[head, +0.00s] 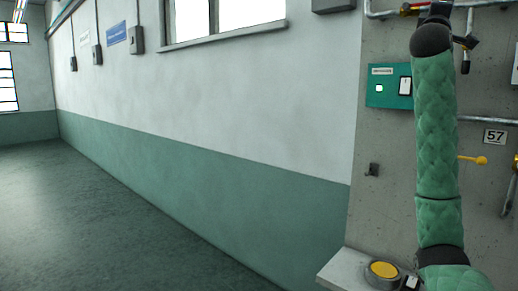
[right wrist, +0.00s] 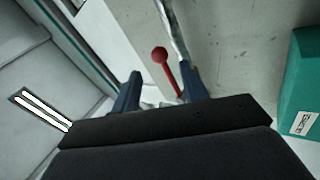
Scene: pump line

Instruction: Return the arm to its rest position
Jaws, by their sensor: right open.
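My right arm (head: 436,140), in a quilted green cover, rises along the right side of the head view and reaches the top edge. Its gripper cannot be made out clearly there. In the right wrist view my right gripper (right wrist: 158,80) shows two dark blue fingers spread apart, with nothing held between them. A lever with a red ball knob (right wrist: 160,54) appears between and beyond the fingers. Its stem runs down toward the right finger, and I cannot tell whether they touch. My left gripper is in neither view.
A concrete panel (head: 390,140) carries a teal switch box (head: 376,99), pipes (head: 385,14), a yellow-handled lever (head: 474,159) and a "57" plate (head: 495,137). The floor (head: 90,220) at left is clear.

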